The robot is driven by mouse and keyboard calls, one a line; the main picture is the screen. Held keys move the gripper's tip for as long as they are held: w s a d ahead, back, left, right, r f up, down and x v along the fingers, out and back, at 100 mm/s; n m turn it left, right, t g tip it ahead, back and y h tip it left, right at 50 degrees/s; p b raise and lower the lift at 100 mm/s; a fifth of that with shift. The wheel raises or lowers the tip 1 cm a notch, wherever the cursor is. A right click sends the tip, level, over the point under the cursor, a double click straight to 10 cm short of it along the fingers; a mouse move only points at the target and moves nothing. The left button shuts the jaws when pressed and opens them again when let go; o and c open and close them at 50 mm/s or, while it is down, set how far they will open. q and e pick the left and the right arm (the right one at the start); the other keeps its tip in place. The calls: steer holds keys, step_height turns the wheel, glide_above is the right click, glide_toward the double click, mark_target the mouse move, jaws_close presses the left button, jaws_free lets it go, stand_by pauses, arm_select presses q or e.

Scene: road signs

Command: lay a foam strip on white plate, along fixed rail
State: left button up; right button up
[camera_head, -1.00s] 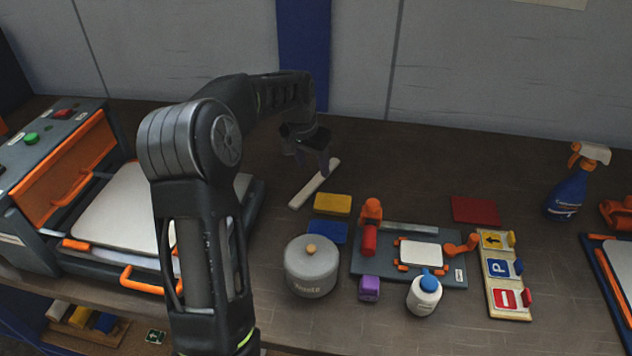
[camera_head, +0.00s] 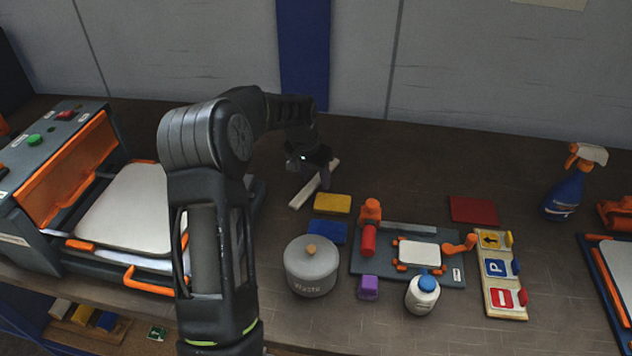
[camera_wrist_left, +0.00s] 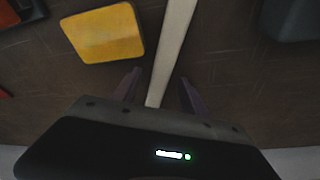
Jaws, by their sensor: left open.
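A white foam strip (camera_head: 302,195) lies slantwise on the table behind the yellow block. My left gripper (camera_head: 318,178) is over the strip and hides its middle. In the left wrist view the strip (camera_wrist_left: 173,45) runs between the two open fingers of the gripper (camera_wrist_left: 158,88), with space on both sides and nothing held. The white plate (camera_head: 420,253) lies in orange holders on a dark grey fixture (camera_head: 385,277). A light grey rail (camera_head: 410,229) runs along the fixture's back edge. My right gripper is not in view.
A yellow block (camera_head: 332,204) and a blue block (camera_head: 322,233) lie near the strip. A grey waste pot (camera_head: 311,272), a purple block (camera_head: 368,288) and a white bottle (camera_head: 422,295) stand in front. A red pad (camera_head: 473,210) lies behind the sign tray (camera_head: 507,311).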

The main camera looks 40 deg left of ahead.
mark_target(315, 181)
arm_select(q)
jaws_close()
stand_by(0.4)
steer(key=shift+r, duration=0.15)
step_height(315, 181, up, 10)
steer(key=b, duration=0.1)
stand_by(0.5)
stand_by(0.5)
